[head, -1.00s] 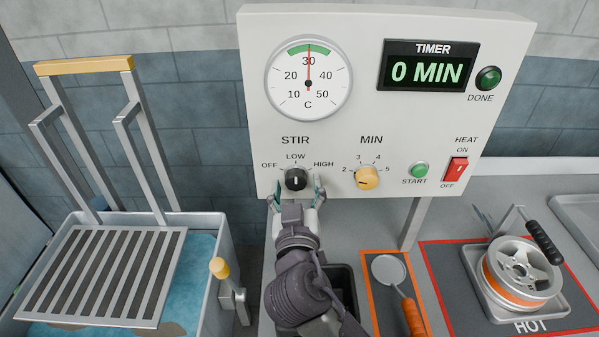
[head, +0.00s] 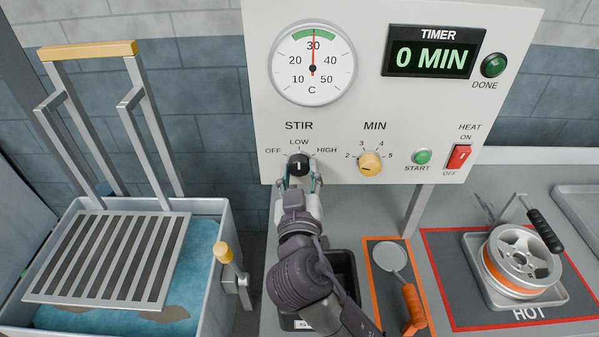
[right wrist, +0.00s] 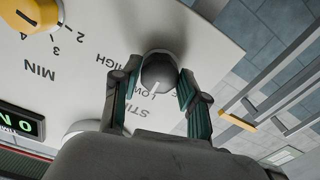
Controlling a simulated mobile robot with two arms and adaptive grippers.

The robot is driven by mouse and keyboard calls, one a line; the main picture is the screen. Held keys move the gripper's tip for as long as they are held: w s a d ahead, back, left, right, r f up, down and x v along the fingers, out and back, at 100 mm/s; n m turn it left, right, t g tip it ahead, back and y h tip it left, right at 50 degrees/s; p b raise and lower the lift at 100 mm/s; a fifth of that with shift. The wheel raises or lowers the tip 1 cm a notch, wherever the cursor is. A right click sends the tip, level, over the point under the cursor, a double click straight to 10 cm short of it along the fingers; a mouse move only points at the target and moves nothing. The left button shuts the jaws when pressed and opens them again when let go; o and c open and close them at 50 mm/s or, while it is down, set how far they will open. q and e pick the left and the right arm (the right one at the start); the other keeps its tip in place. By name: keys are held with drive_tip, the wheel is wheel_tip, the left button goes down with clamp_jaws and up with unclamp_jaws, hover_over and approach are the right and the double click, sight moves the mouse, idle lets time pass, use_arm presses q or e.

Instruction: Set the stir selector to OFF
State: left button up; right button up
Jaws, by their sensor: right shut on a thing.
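The stir selector is a black knob (head: 299,163) on the white control panel, under the word STIR. Its white mark points up at LOW, with OFF to its left and HIGH to its right. My right gripper (head: 299,181) has come up to it from below and is shut on it. In the right wrist view the knob (right wrist: 160,73) sits between the two green-padded fingers (right wrist: 160,86), its white mark towards the LOW label. My left gripper is not in view.
The yellow MIN knob (head: 370,164) is close on the right, then the green START button (head: 422,157) and red HEAT switch (head: 459,157). The timer display (head: 433,54) reads 0 MIN. A blue-water tank (head: 226,290) stands left, and a wheel (head: 517,258) lies on the hot area.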

drive_tip(key=n+p, duration=0.3)
drive_tip(key=n, duration=0.3)
drive_tip(key=shift+r, duration=0.15)
drive_tip(key=n+p, duration=0.2)
drive_tip(key=n, duration=0.1)
drive_tip(key=shift+n, duration=0.3)
drive_tip(key=shift+n+p, duration=0.8)
drive_tip(key=shift+n, duration=0.7)
drive_tip(key=o, duration=1.1)
